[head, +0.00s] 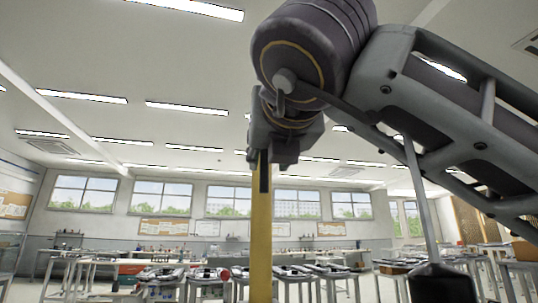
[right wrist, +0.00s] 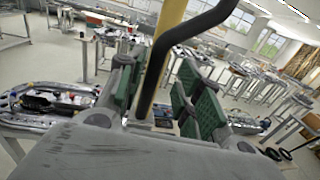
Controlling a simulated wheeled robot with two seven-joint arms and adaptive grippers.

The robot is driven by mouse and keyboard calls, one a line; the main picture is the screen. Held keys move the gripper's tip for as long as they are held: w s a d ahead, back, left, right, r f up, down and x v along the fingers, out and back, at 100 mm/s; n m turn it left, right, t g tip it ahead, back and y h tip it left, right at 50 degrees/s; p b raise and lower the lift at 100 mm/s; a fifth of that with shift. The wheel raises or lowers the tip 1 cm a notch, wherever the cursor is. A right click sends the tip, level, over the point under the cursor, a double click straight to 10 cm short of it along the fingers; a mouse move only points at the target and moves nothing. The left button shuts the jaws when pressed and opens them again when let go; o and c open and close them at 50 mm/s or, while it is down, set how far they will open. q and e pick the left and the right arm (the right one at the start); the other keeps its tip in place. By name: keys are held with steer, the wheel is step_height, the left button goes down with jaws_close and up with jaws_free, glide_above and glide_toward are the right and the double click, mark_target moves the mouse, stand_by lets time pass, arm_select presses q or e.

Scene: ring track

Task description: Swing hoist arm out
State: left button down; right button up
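A yellow post (head: 261,225) stands upright in the middle of the head view. In the right wrist view the yellow post (right wrist: 165,45) leans across the picture behind a black bent bar (right wrist: 158,57). My right gripper (head: 281,158) is high up, close to the top of the post, and partly hidden by my own arm. In the right wrist view its green-padded fingers are spread apart. The black bar runs down between them, with a gap visible towards the right-hand pads. The bar's lower end is hidden behind the gripper body. My left gripper is not in view.
My right arm fills the upper right of the head view. Several workbenches (head: 160,283) with parts on them stand below and behind the post. The floor (right wrist: 50,65) is bare at the left of the wrist view. The air left of the post is clear.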

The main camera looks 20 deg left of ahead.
steer(key=v, duration=1)
steer(key=shift+s, duration=0.1)
stand_by(0.4)
